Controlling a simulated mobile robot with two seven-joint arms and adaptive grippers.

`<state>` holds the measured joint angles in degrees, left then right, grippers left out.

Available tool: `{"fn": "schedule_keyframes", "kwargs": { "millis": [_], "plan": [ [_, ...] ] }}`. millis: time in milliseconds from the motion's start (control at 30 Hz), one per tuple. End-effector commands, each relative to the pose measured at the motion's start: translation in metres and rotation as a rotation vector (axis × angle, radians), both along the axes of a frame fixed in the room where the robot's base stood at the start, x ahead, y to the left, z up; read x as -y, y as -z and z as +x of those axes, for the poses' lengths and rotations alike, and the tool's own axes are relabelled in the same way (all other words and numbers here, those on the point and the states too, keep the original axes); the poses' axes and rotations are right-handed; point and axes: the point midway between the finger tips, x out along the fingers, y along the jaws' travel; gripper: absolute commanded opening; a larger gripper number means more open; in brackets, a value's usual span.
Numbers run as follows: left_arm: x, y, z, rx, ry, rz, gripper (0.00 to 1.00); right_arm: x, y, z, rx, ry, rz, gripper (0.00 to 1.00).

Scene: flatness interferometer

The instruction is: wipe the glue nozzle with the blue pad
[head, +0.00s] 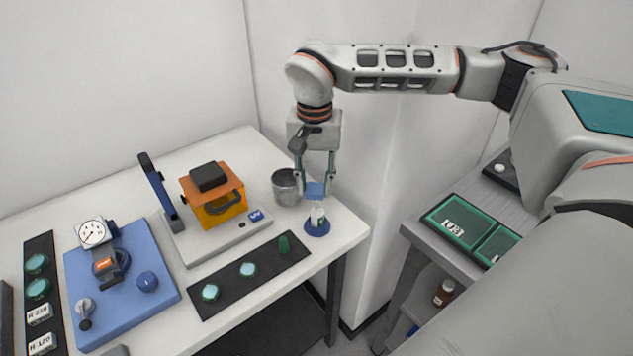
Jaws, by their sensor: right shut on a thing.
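My right gripper (315,186) points straight down over the front right corner of the white table. It is shut on the blue pad (315,190), a small light-blue piece between its fingertips. Directly below stands a small white glue bottle (318,218) with a dark label, upright on a round blue base (317,229). The pad is at the bottle's top and hides the nozzle. I cannot tell whether the pad touches it. My left gripper is not in view.
A grey metal cup (286,187) stands close left of my right gripper. An orange-housed instrument (214,195) sits further left, and a black strip (228,291) with several green pieces lies in front. A blue plate (140,317) carries a dial gauge (91,233). A grey cart with green trays (462,222) stands right.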

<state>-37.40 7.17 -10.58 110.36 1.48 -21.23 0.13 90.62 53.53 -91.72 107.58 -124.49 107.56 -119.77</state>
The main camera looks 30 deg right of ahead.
Motion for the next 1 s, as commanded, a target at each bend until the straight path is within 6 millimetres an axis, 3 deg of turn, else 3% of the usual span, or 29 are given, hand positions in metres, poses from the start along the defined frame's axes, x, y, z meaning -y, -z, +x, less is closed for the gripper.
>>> {"fn": "schedule_keyframes", "kwargs": {
  "millis": [467,1000],
  "plan": [
    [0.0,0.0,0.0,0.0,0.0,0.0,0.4,0.013,0.001,0.0,0.0,0.0,0.0,0.12],
    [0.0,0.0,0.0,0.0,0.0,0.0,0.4,0.0,0.002,0.0,-0.001,0.0,0.0,0.12]
  ]
}}
